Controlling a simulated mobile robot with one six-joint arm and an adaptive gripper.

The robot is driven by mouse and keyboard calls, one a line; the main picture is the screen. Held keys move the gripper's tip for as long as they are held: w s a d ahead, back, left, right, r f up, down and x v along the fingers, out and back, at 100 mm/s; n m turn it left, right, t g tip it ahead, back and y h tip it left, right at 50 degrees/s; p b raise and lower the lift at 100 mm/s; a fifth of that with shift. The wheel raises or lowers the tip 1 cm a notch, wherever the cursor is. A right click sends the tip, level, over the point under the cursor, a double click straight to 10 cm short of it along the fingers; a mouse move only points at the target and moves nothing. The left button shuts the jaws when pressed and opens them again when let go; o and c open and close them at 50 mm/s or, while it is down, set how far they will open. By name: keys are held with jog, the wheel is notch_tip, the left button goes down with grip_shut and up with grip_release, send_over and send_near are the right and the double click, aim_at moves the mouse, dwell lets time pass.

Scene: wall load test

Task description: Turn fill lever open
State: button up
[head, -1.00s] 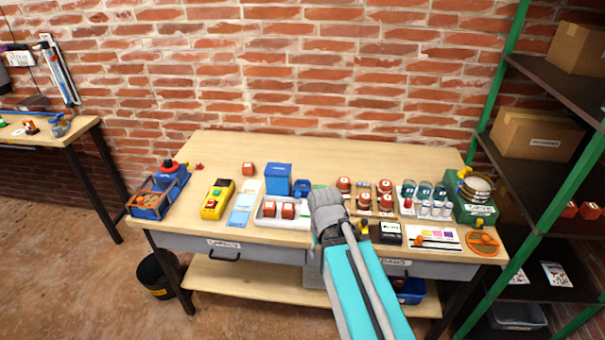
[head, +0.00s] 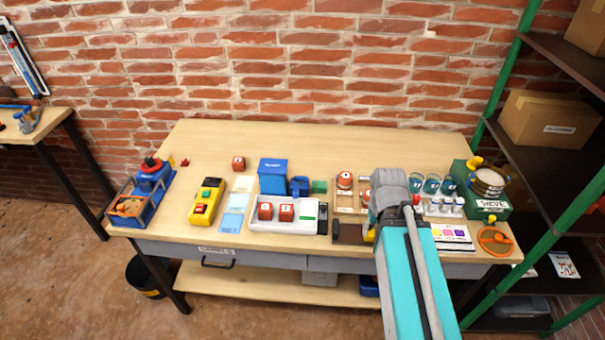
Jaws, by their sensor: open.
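My teal arm reaches over the right half of the workbench (head: 220,140), and its grey end hides most of my gripper (head: 390,190); the fingertips cannot be made out. Nothing is seen held. I cannot clearly pick out the fill lever. A small red piece (head: 416,200) shows at the right edge of the grey end and a small yellow piece (head: 369,236) at its lower left; what they belong to is unclear. A green machine labelled as a sieve (head: 490,204) stands to the right, apart from my arm.
A blue box (head: 272,177) and a white tray (head: 290,227) with red-brown blocks stand left of my arm. Teal-topped jars (head: 432,184) stand close on its right. A yellow device (head: 207,201) is further left. A green-framed shelf (head: 572,200) bounds the right. The bench's rear is clear.

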jog(key=o, duration=0.3)
jog(key=shift+w+r, duration=0.1)
jog(key=shift+o, duration=0.5)
jog(key=shift+w+a+r, duration=0.1)
jog(key=shift+w+a, duration=0.05)
jog(key=shift+w, duration=0.15)
notch_tip(320, 180, up, 9)
jog(key=p, duration=0.9)
send_over(301, 177)
jog(key=shift+w+a+f, duration=0.1)
jog(key=shift+f, duration=0.1)
jog(key=shift+f, duration=0.15)
notch_tip(301, 177, down, 14)
jog(key=b, duration=1.4)
jog(key=shift+r, duration=0.25)
